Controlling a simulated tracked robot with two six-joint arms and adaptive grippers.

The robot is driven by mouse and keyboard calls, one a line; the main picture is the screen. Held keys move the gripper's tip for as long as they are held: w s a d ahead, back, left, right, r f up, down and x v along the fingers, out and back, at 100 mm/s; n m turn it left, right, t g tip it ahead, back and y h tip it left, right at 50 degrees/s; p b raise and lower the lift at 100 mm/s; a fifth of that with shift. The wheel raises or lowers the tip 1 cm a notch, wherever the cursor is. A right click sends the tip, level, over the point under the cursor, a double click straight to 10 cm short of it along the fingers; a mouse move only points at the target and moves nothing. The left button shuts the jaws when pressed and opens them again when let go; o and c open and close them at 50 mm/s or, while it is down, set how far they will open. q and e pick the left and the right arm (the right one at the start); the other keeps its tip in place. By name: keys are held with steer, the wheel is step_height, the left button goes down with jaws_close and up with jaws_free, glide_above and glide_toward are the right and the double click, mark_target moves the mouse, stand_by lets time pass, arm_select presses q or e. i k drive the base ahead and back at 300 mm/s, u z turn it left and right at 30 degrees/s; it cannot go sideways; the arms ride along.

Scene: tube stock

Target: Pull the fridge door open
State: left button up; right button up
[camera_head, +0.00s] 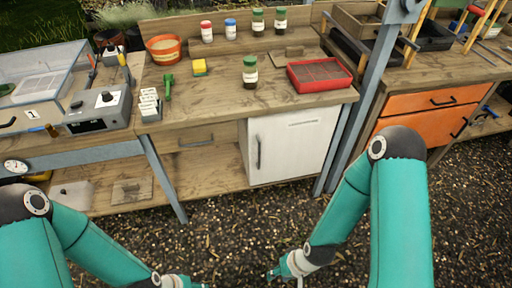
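The fridge is a small unit with a white door (296,141) under the wooden bench, and the door looks shut. Its dark vertical handle (258,152) is on the door's left side. My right gripper (283,274) is low at the bottom edge of the view, over the gravel, in front of the door and well apart from the handle. My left gripper (186,283) is at the bottom edge, partly cut off by the frame. Neither gripper touches the fridge. The finger gaps are too small and cropped to read.
A bench leg (163,179) stands left of the fridge and grey posts stand to its right. Orange drawers (432,98) are at right. Gravel before the door is clear.

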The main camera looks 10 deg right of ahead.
mark_target(294, 143)
steer(key=i, duration=0.85)
